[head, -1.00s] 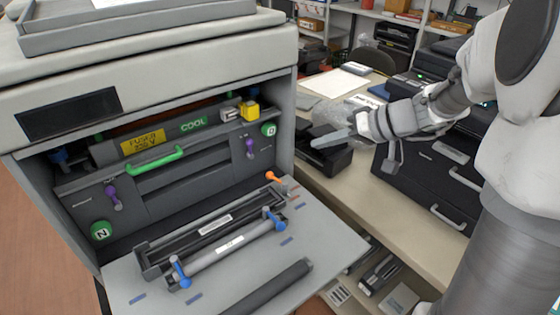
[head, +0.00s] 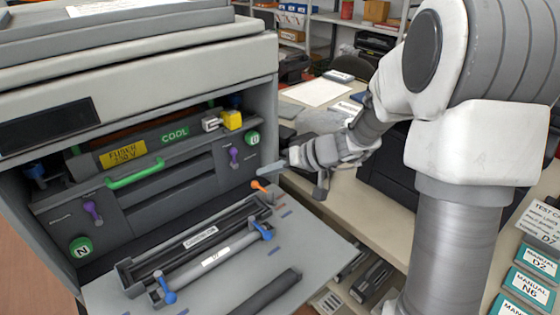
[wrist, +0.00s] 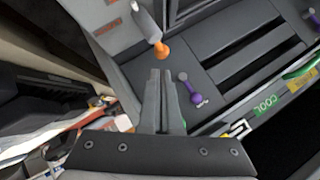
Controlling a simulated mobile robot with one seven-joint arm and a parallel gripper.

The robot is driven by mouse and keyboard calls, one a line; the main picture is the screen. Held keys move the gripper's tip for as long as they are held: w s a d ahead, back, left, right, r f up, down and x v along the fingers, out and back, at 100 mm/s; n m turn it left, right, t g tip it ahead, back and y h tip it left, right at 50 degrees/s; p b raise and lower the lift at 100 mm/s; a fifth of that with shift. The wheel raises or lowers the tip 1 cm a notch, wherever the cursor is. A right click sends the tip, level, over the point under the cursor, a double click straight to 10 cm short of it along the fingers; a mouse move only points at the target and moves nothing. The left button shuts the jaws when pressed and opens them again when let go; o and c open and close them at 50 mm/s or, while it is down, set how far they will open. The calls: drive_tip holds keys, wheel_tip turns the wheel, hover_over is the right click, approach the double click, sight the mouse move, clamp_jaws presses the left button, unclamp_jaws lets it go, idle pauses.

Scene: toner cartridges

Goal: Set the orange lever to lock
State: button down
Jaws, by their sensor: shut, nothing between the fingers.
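The orange lever (head: 259,186) is at the lower right of the open printer bay, just above the lowered door. In the wrist view the orange lever (wrist: 161,51) shows a grey shaft running up from its orange end. My gripper (head: 260,174) is shut and empty, just above the lever in the head view. In the wrist view my gripper's fingers (wrist: 161,74) lie together, with their tips a short way below the orange end. I cannot tell whether they touch it. Any lock marking is too small to read.
A purple lever (head: 233,156) and a green knob (head: 253,138) sit on the panel near my gripper. The lowered door (head: 310,240) carries a black tray (head: 195,240) and a grey roller with blue levers. A beige table (head: 345,210) stands to the right.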

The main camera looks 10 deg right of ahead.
drive_tip(key=shift+s+a+f, duration=0.15)
drive_tip(key=shift+a+f, duration=0.1)
drive_tip(key=shift+f, duration=0.2)
drive_tip(key=shift+f+b, duration=0.1)
drive_tip(key=shift+b, duration=0.25)
